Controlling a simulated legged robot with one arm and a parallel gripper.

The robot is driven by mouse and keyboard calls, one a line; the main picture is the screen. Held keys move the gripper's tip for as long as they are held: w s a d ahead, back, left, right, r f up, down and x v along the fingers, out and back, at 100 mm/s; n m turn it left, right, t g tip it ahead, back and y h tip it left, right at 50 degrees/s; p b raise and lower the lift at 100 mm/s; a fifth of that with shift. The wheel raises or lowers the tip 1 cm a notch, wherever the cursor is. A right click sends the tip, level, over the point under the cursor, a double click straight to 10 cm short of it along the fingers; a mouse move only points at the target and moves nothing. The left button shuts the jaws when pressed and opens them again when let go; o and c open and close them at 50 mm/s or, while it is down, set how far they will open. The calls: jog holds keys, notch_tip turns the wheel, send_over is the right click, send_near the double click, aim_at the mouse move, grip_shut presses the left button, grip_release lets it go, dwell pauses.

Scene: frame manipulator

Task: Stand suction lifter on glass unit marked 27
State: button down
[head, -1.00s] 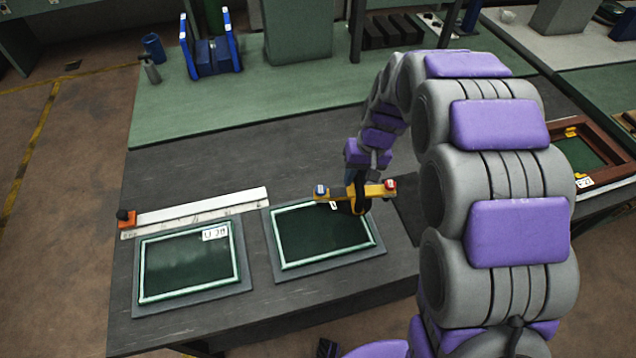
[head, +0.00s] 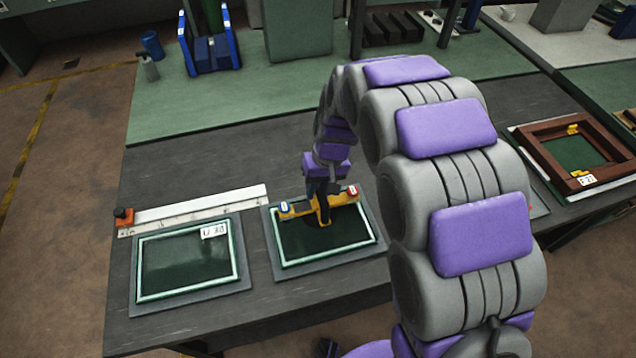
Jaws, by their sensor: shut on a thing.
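The suction lifter (head: 298,208) is a yellow bar with a blue end and a red end. My gripper (head: 322,198) is shut on its middle from above. The lifter is over the back half of the right-hand glass unit (head: 325,247), a dark pane with a pale green edge on a grey pad. I cannot tell whether the lifter touches the glass. No number shows on this unit; the lifter and gripper cover part of its back edge. The left glass unit (head: 185,262) has a white tag (head: 214,230), which seems to read U 30.
A white ruler-like strip (head: 195,208) with an orange-and-black end piece (head: 123,216) lies behind the left unit. A brown frame (head: 540,150) with a white tag lies at right. A blue rack (head: 210,55) stands at the back. The dark table front is clear.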

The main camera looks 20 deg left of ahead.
jog(key=shift+d+f+b, duration=0.25)
jog(key=shift+f, duration=0.5)
jog(key=shift+d+f+b, duration=0.25)
jog(key=shift+f, duration=0.5)
jog(key=shift+a+f+b, duration=0.2)
jog(key=shift+f, duration=0.6)
jog(key=shift+a+f+b, duration=0.15)
jog(key=shift+f, duration=0.65)
jog(key=shift+d, duration=0.2)
jog(key=c, duration=1.1)
grip_release()
jog(key=o, duration=0.3)
jog(key=shift+a, duration=0.15)
notch_tip(320, 180, up, 17)
jog(key=w+d+p, duration=0.2)
jog(key=shift+d+p, duration=0.35)
jog(key=shift+p, duration=0.05)
